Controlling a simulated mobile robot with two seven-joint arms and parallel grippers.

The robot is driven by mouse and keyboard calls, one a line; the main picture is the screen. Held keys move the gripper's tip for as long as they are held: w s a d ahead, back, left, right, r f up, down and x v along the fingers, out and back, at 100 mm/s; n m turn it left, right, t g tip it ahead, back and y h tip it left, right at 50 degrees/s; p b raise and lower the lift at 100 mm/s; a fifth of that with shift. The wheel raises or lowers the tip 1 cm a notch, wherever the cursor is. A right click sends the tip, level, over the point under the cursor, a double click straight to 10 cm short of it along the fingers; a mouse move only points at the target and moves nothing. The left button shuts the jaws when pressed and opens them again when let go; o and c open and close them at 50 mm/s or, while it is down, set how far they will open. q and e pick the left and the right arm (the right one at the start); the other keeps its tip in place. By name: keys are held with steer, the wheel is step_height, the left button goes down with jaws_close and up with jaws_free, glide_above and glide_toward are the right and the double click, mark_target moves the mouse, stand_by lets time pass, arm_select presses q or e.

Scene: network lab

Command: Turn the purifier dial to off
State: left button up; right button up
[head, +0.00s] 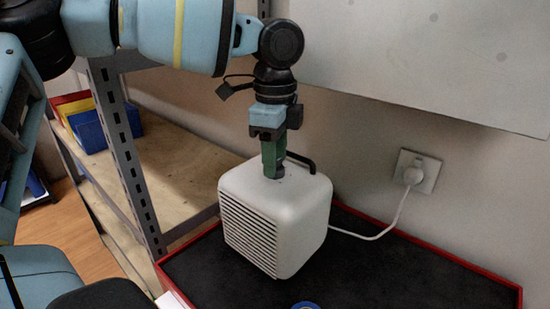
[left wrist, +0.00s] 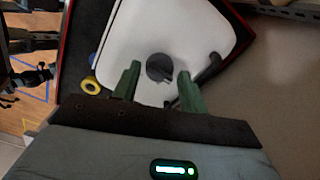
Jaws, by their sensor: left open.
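The purifier (head: 278,215) is a white rounded box with a slatted front, standing on a black mat with a red rim. Its white top (left wrist: 185,25) fills the upper middle of the left wrist view. The dark round dial (left wrist: 160,67) sits on that top, between my left gripper's green fingertips (left wrist: 156,85). In the head view my left gripper (head: 273,172) points straight down at the top, and its fingers largely hide the dial. It is open, with a visible gap on each side of the dial. My right gripper is not in view.
A black handle (head: 301,160) rises from the purifier's top beside the gripper. A white cord runs to the wall plug (head: 413,175). The mat (head: 400,268) is clear at right. A yellow ring (left wrist: 91,85) lies near the purifier. A shelf with coloured bins (head: 88,130) stands left.

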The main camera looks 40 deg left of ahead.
arm_select(q)
step_height(320, 180, up, 7)
steer(key=shift+f, duration=0.1)
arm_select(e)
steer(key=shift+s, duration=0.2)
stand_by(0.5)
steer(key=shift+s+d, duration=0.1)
